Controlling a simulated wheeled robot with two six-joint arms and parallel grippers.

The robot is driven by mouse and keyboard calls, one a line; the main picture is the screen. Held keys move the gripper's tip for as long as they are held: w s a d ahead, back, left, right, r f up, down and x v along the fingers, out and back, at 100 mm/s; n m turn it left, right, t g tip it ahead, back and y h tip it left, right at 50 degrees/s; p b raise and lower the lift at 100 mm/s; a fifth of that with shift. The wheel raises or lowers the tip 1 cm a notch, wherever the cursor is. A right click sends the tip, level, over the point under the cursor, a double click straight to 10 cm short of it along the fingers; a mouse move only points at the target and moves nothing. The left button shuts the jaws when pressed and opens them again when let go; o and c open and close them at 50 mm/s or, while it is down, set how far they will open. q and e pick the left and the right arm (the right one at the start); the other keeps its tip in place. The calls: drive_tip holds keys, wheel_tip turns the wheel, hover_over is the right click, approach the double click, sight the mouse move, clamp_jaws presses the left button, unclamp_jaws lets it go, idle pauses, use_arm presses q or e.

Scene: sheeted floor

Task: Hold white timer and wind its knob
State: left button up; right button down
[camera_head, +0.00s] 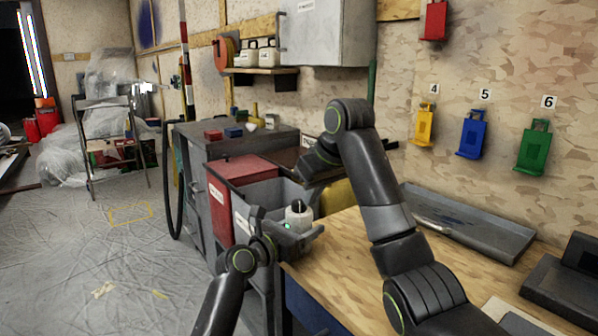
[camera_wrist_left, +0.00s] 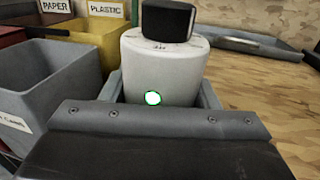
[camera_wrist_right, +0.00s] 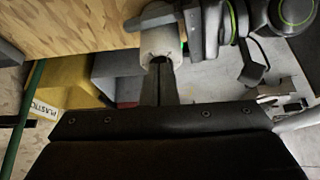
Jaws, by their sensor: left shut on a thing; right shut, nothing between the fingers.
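The white timer (camera_head: 298,217) stands upright with a dark knob on top, in front of the grey bin in the head view. In the left wrist view its white body (camera_wrist_left: 165,68) has a green-ringed light, and the black knob (camera_wrist_left: 167,20) is above it. My left gripper (camera_head: 297,236) is shut on the timer's body, one finger on each side. My right gripper (camera_head: 312,182) is shut and empty, above the timer. In the right wrist view its fingers (camera_wrist_right: 159,78) point at the timer (camera_wrist_right: 160,43); I cannot tell whether they touch the knob.
The wooden bench (camera_head: 340,262) is right of the timer, with a grey tray (camera_head: 465,224) at its back. A grey bin (camera_head: 262,196), a red bin (camera_head: 232,180) and a yellow bin (camera_wrist_left: 88,38) stand close behind and left. Open floor lies left.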

wheel_tip(320, 180, up, 4)
drive_tip(key=shift+r, duration=0.1)
idle(0.4)
use_arm(q)
drive_tip(key=o, duration=1.1)
drive_tip(key=shift+o, duration=0.2)
drive_tip(key=shift+a, duration=0.1)
